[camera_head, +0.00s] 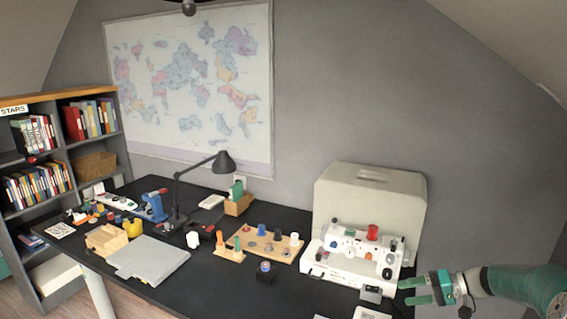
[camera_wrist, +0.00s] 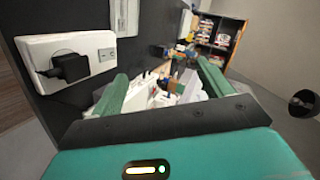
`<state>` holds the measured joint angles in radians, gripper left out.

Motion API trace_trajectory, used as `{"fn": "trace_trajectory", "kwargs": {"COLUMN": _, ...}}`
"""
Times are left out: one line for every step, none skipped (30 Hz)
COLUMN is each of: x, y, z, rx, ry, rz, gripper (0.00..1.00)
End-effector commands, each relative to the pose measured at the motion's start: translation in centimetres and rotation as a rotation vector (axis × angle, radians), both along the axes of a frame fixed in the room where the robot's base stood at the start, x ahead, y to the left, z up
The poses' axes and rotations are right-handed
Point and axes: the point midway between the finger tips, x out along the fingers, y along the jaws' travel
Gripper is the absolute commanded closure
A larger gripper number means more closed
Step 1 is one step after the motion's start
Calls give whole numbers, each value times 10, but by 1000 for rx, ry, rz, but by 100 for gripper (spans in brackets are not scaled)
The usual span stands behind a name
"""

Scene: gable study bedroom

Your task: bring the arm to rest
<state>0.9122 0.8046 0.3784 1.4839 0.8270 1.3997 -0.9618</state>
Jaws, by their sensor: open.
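My gripper (camera_head: 428,289) is at the right end of the black desk in the head view, beside the white machine's front right corner. Its two green fingers are apart and point left, with nothing seen between them. In the wrist view my gripper (camera_wrist: 165,95) also shows open, its green fingers spread on either side of the desk-top items behind. My arm (camera_head: 510,281) reaches in from the right edge of the head view. Whether a finger touches the desk or the machine, I cannot tell.
A white machine (camera_head: 340,272) and its pale cover (camera_head: 368,190) stand close left of my gripper. The black desk (camera_head: 210,283) holds a lamp (camera_head: 222,163), a grey laptop (camera_head: 150,259) and wooden peg boards (camera_head: 265,244). A wall socket plate (camera_wrist: 95,47) is near in the wrist view.

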Motion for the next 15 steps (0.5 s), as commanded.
{"fn": "trace_trajectory", "kwargs": {"x": -4, "y": 19, "z": 12, "rx": -55, "ry": 31, "rz": 29, "gripper": 21}}
{"fn": "trace_trajectory", "kwargs": {"x": -7, "y": 29, "z": 17, "rx": -86, "ry": 51, "rz": 39, "gripper": 21}}
{"fn": "trace_trajectory", "kwargs": {"x": -12, "y": 41, "z": 23, "rx": -128, "ry": 78, "rz": 52, "gripper": 21}}
{"fn": "trace_trajectory", "kwargs": {"x": -16, "y": 50, "z": 28, "rx": -160, "ry": 95, "rz": 61, "gripper": 21}}
{"fn": "trace_trajectory", "kwargs": {"x": -20, "y": 58, "z": 33, "rx": -192, "ry": 112, "rz": 69, "gripper": 21}}
{"fn": "trace_trajectory", "kwargs": {"x": -26, "y": 69, "z": 39, "rx": -234, "ry": 133, "rz": 78, "gripper": 21}}
{"fn": "trace_trajectory", "kwargs": {"x": -31, "y": 77, "z": 44, "rx": -267, "ry": 148, "rz": 83, "gripper": 21}}
{"fn": "trace_trajectory", "kwargs": {"x": -35, "y": 85, "z": 49, "rx": -299, "ry": 159, "rz": 86, "gripper": 21}}
{"fn": "trace_trajectory", "kwargs": {"x": -42, "y": 94, "z": 55, "rx": -342, "ry": 176, "rz": 91, "gripper": 21}}
{"fn": "trace_trajectory", "kwargs": {"x": -48, "y": 101, "z": 60, "rx": -374, "ry": 187, "rz": 92, "gripper": 21}}
{"fn": "trace_trajectory", "kwargs": {"x": -53, "y": 108, "z": 64, "rx": -406, "ry": 196, "rz": 93, "gripper": 21}}
{"fn": "trace_trajectory", "kwargs": {"x": -61, "y": 116, "z": 70, "rx": -448, "ry": 206, "rz": 93, "gripper": 21}}
{"fn": "trace_trajectory", "kwargs": {"x": -67, "y": 123, "z": 75, "rx": -479, "ry": 213, "rz": 91, "gripper": 21}}
{"fn": "trace_trajectory", "kwargs": {"x": -73, "y": 128, "z": 79, "rx": -509, "ry": 219, "rz": 90, "gripper": 21}}
{"fn": "trace_trajectory", "kwargs": {"x": -81, "y": 136, "z": 85, "rx": -550, "ry": 224, "rz": 85, "gripper": 21}}
